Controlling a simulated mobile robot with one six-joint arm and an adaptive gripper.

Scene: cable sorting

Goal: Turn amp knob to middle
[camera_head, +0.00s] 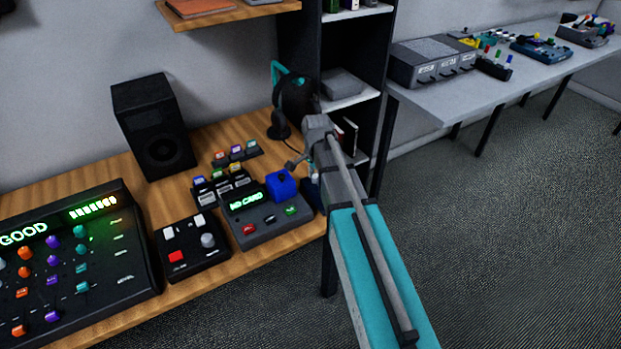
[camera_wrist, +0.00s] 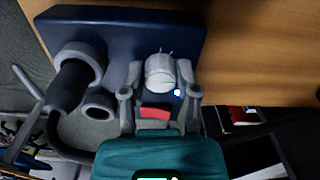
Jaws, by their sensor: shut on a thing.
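The amp is a dark navy box (camera_wrist: 115,25) in the wrist view, on the wooden desk. A ribbed light grey knob (camera_wrist: 159,72) stands out from its face. My gripper (camera_wrist: 160,95) has a finger on each side of the knob and is shut on it. A small bright spot shows by the knob's right side. I cannot tell the knob's pointer angle. In the head view, my gripper (camera_head: 300,164) is at the desk's right end; a dark navy part of the amp (camera_head: 313,194) shows beneath it, and the knob is hidden there.
A black plug (camera_wrist: 73,88) and a grey ring socket (camera_wrist: 97,106) are left of the knob. Headphones (camera_head: 293,95) are behind. The shelf (camera_head: 345,98) stands behind my arm.

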